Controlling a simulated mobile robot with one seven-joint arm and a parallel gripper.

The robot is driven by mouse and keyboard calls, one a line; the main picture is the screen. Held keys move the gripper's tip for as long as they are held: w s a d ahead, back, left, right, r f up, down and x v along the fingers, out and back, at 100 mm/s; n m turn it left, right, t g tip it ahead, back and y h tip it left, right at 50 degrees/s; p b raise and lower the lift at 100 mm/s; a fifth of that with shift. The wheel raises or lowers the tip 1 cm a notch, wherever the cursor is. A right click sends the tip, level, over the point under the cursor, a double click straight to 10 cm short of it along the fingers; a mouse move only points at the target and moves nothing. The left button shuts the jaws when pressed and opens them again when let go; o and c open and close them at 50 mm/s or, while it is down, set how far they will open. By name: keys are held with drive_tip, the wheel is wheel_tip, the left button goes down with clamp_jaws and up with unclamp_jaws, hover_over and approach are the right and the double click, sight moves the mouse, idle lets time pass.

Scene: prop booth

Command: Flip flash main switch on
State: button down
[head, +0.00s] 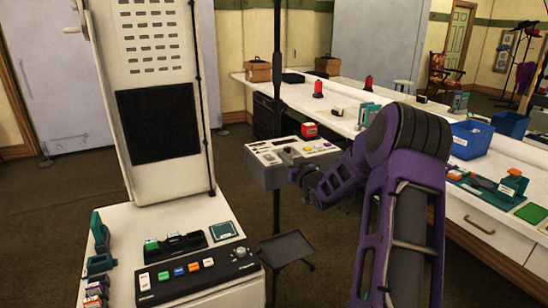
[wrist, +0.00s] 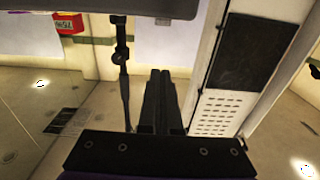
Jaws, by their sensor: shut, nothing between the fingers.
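A grey control box (head: 268,172) with a pale top panel stands on a dark pole in the head view. Its panel carries small buttons and switches; I cannot read which is the flash main switch. My gripper (head: 290,160) is at the front of this box, partly merged with it in the picture, so contact is unclear. In the wrist view my gripper (wrist: 160,72) has its two dark fingers together and empty, with a grey body (wrist: 150,8) along the top edge. A black console (head: 200,272) at lower left holds a white rocker switch (head: 145,281), coloured buttons and a knob.
A tall white cabinet (head: 150,60) stands behind the console, on a white counter (head: 125,222). A small dark tray (head: 287,248) is below the control box. A long white table (head: 345,98) with boxes and blue bins (head: 472,138) runs behind my arm. Open floor lies between.

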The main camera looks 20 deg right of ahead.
hover_over(274, 163)
drive_tip(key=shift+w+a+r, duration=0.1)
drive_tip(key=shift+w+a, duration=0.05)
drive_tip(key=shift+w, duration=0.3)
wheel_tip(274, 163, down, 3)
drive_tip(key=shift+s+r, duration=0.1)
drive_tip(key=shift+s, duration=0.05)
drive_tip(key=shift+s+f, duration=0.2)
drive_tip(key=shift+f, duration=0.3)
drive_tip(key=shift+f, duration=0.1)
drive_tip(key=shift+s+f+b, duration=0.1)
drive_tip(key=shift+f+b, duration=0.4)
drive_tip(key=shift+b, duration=0.1)
drive_tip(key=shift+r, duration=0.15)
drive_tip(key=shift+s, duration=0.1)
